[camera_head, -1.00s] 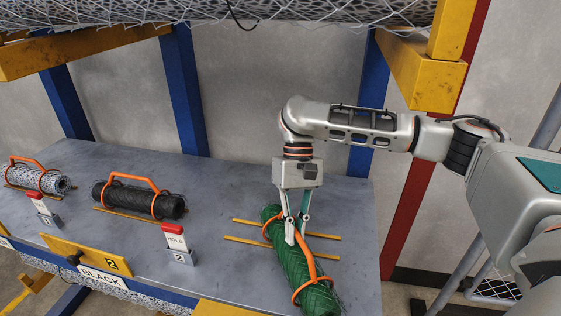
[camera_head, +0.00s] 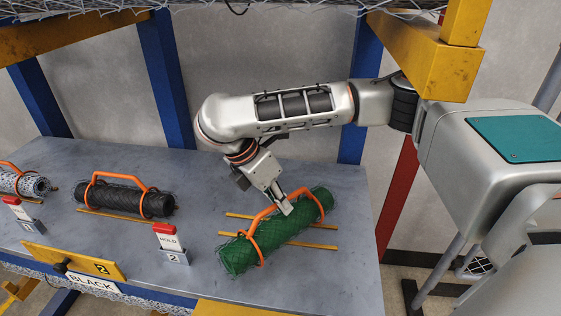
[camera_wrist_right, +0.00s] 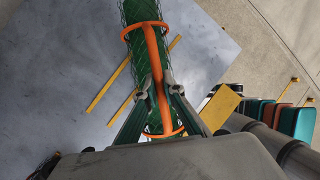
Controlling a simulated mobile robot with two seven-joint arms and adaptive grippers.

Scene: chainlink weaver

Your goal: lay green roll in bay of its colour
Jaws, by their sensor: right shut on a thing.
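The green mesh roll (camera_head: 285,229) is at the right part of the grey shelf in the head view, slanting from lower left to upper right. It is over a pair of yellow strips (camera_head: 315,246); I cannot tell whether it touches them. An orange carrying handle (camera_head: 265,216) with two hoops is around it. My right gripper (camera_head: 287,208) is tilted and shut on this handle. In the right wrist view, the fingers (camera_wrist_right: 157,92) pinch the handle bar, with the green roll (camera_wrist_right: 137,45) beneath. My left gripper is out of view.
A black roll (camera_head: 125,199) lies to the left above a plate reading BLACK (camera_head: 92,283). A grey-white roll (camera_head: 22,184) is at the far left. A red-topped HOLD marker (camera_head: 168,237) stands between the black and green rolls. A yellow beam (camera_head: 430,60) overhangs the right.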

